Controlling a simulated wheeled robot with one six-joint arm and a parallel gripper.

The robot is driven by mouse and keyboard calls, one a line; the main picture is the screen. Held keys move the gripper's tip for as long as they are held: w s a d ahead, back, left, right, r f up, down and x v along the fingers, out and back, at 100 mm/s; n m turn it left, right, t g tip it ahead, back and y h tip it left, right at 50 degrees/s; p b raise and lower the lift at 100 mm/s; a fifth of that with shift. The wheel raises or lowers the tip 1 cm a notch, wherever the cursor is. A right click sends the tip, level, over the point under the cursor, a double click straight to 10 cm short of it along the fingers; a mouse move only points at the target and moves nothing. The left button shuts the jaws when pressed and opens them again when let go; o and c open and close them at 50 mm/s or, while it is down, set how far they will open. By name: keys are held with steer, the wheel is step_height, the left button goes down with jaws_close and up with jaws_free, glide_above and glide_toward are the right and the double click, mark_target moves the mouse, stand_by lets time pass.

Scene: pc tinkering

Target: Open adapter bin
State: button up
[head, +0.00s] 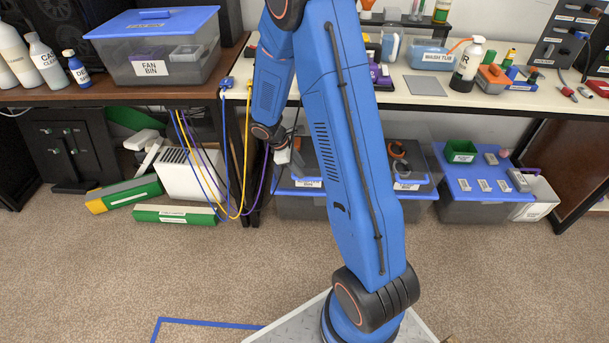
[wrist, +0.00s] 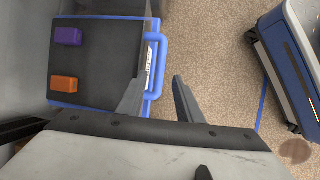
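In the wrist view, a bin (wrist: 100,88) with a dark top surface and blue edging has a blue loop handle (wrist: 163,65) on its right side, beside a white label too small to read. It looks like the adapter bin. My gripper (wrist: 160,88) is open, with its two fingers apart on either side of the handle's lower end. I cannot tell whether they touch it. In the head view my gripper (head: 288,155) is at the low bins under the bench, partly hidden by my arm.
A purple block (wrist: 67,36) and an orange block (wrist: 64,84) lie on the dark surface. Cables (head: 245,150) hang left of my gripper. The carpet (head: 200,270) in front is clear.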

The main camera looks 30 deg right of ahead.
mark_target(306, 177)
steer(key=shift+x, duration=2.65)
jaws_close()
